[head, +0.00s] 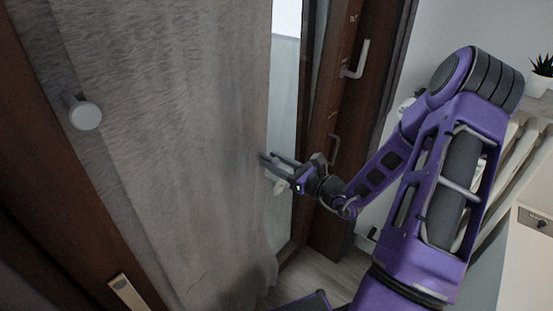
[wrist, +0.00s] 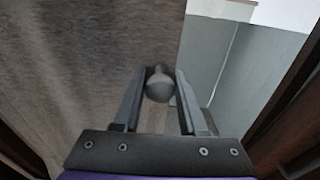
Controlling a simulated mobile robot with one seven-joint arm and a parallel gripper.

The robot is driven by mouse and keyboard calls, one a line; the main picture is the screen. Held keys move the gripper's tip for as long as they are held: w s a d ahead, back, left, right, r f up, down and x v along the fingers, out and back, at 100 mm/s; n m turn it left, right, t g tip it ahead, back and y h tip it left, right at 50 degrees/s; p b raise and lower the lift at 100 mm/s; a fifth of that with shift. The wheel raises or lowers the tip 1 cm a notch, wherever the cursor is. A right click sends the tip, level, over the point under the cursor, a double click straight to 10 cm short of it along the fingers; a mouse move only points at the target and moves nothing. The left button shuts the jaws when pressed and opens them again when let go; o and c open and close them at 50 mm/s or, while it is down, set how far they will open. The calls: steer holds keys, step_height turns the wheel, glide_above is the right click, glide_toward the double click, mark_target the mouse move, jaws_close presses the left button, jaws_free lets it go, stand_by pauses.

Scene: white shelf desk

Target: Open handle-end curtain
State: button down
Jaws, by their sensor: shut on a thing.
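A grey curtain (head: 190,130) hangs across the left and middle of the head view, inside a dark brown frame. It also fills the left of the wrist view (wrist: 70,60). My gripper (head: 271,166) is at the curtain's right edge. In the wrist view, my gripper (wrist: 160,88) has its two fingers on either side of a round grey knob (wrist: 158,88) at the curtain's edge, and it is shut on this knob. A second round knob (head: 85,115) sits near the curtain's left side, away from my gripper. The fingers partly hide the held knob's surroundings.
Right of the curtain is a narrow bright gap with glass (head: 284,80). Beyond it stands a dark brown frame (head: 335,100) with a metal handle (head: 357,62). A radiator (head: 515,155) and a potted plant (head: 541,75) are at the right, beside my arm.

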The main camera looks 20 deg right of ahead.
steer(key=shift+s+a+f, duration=0.1)
steer(key=shift+s+a, duration=0.05)
steer(key=shift+c, duration=2.3)
jaws_free()
steer(key=v, duration=1.7)
steer(key=shift+s, duration=0.2)
